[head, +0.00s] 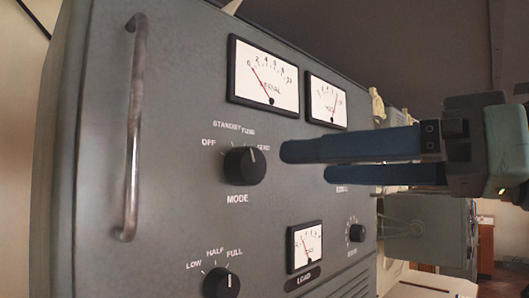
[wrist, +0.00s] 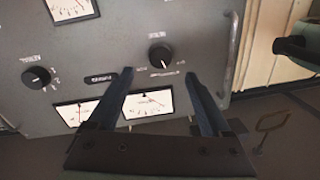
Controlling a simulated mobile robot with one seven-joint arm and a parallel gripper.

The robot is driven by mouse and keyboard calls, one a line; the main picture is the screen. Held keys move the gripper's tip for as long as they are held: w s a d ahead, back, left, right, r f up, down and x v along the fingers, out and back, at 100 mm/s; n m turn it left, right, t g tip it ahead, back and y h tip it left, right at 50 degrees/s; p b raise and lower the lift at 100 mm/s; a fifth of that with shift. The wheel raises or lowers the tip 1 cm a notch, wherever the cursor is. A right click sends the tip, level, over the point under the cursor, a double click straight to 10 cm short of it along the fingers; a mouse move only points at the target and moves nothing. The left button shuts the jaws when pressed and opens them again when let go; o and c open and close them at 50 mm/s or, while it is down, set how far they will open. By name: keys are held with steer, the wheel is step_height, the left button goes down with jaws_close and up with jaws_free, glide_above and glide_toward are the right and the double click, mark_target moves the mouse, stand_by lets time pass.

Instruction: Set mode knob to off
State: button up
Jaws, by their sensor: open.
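The mode knob (head: 244,166) is a round black knob with a white pointer line, on the grey panel above the word MODE. Its pointer is turned up and slightly right, toward the TUNE and SEND side; OFF is at its left. My gripper (head: 306,164) is to the right of the knob, with its two blue fingers apart and nothing between them. The fingertips look short of the knob. In the wrist view the panel appears upside down, and the knob (wrist: 160,55) lies just beyond the gap between the open fingertips (wrist: 158,75).
A metal handle (head: 134,125) stands out at the panel's left. A LOW/HALF/FULL knob (head: 221,283) is below the mode knob. A large meter (head: 264,75) and a smaller meter (head: 326,101) are above; a load meter (head: 304,247) and small dial (head: 356,233) are lower right.

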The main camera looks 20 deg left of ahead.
mark_target(255, 165)
steer(key=p+x, duration=0.2)
steer(key=x, duration=0.4)
steer(key=shift+w+a+r, duration=0.1)
steer(key=shift+a+r, duration=0.05)
steer(key=shift+a, duration=0.1)
steer(key=shift+x, duration=0.75)
steer(key=shift+c, duration=0.3)
jaws_close()
steer(key=n, duration=0.4)
steer(key=shift+b, duration=0.4)
steer(key=shift+n+h+b, duration=0.3)
steer(key=shift+n+b, duration=0.1)
steer(key=shift+n, duration=1.5)
